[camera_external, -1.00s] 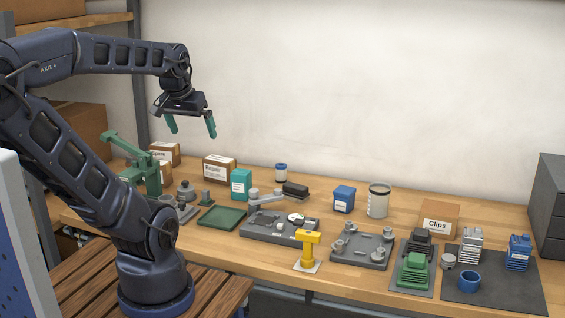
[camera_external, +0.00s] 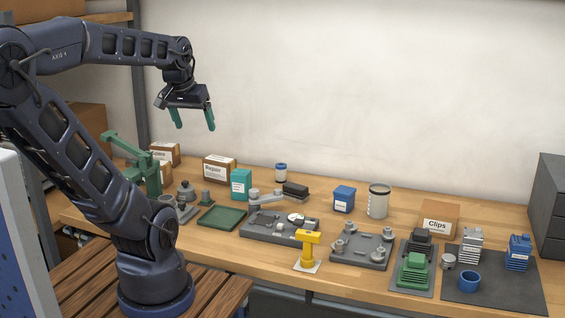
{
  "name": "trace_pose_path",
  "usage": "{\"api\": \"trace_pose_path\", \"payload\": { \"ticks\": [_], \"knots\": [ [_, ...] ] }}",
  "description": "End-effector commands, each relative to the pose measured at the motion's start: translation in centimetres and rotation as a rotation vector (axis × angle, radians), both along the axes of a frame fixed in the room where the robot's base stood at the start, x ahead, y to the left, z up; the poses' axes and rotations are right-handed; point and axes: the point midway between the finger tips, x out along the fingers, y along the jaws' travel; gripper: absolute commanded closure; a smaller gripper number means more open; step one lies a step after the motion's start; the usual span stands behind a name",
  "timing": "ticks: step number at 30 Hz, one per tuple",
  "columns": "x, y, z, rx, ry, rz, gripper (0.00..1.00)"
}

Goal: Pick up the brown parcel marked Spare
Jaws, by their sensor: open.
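A brown parcel (camera_external: 163,152) stands at the back left of the bench, with a white label that appears to read "Spare"; the last letters are hard to read. Another brown box (camera_external: 166,172) is in front of it, partly hidden by the green press. My gripper (camera_external: 195,127) is open and empty, fingers pointing down. It hangs in the air above and to the right of the parcel in the picture, well apart from it.
A brown "Repair" box (camera_external: 219,168) and a teal box (camera_external: 241,184) stand right of the parcel. A green press (camera_external: 146,165) stands close in front of it. A green tray (camera_external: 222,218) and grey fixtures (camera_external: 362,246) fill the middle. A "Clips" box (camera_external: 438,217) is further right.

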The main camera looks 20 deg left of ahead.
Motion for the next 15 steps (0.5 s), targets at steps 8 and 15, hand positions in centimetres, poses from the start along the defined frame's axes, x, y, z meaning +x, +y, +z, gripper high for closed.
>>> {"api": "trace_pose_path", "payload": {
  "ticks": [8,15],
  "knots": [
    [6.8,2.0,3.3,-0.075,0.071,0.172,0.18],
    [13.1,4.7,5.2,-0.142,0.127,0.326,0.18]
  ]
}}
